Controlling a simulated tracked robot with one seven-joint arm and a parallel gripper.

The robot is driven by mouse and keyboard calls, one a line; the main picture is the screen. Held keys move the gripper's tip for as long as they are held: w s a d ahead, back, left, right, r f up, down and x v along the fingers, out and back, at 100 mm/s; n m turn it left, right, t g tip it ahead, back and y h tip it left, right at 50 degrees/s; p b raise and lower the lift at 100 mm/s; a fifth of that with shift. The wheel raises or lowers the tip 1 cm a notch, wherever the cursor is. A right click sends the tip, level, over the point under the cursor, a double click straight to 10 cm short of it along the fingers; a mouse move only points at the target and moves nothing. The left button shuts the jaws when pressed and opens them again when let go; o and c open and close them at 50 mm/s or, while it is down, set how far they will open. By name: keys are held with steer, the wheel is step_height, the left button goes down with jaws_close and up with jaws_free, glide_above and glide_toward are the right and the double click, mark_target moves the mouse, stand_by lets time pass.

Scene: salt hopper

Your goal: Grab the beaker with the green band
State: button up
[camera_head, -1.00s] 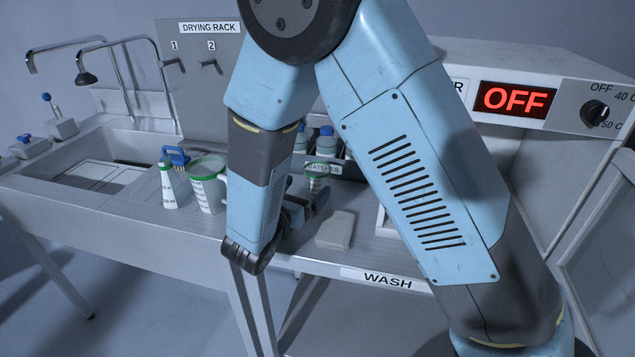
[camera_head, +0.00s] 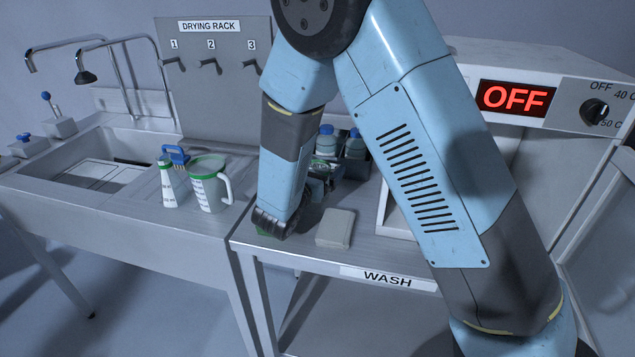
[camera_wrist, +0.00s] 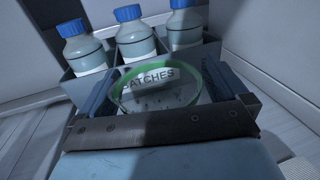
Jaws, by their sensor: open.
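A clear glass beaker (camera_wrist: 150,100) with a green band round its rim stands in front of the BATCHES rack in the wrist view. The rack's lettering shows through its glass. My gripper (camera_wrist: 157,86) is open, with one blue finger on each side of the beaker. I cannot tell whether either finger touches the glass. The lower part of the beaker is hidden behind the dark gripper body. In the head view my gripper (camera_head: 320,183) is at the rack's front, and little of the beaker shows.
The rack (camera_wrist: 72,88) holds several blue-capped bottles (camera_wrist: 134,38). A green-rimmed jug (camera_head: 209,190), a small white flask (camera_head: 168,187) and a blue-handled brush (camera_head: 176,155) stand left, near the sink (camera_head: 75,180). A pale block (camera_head: 335,228) lies on the bench right of my wrist.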

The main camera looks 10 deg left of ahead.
steer(key=shift+c, duration=0.4)
steer(key=c, duration=0.9)
steer(key=shift+c, duration=0.2)
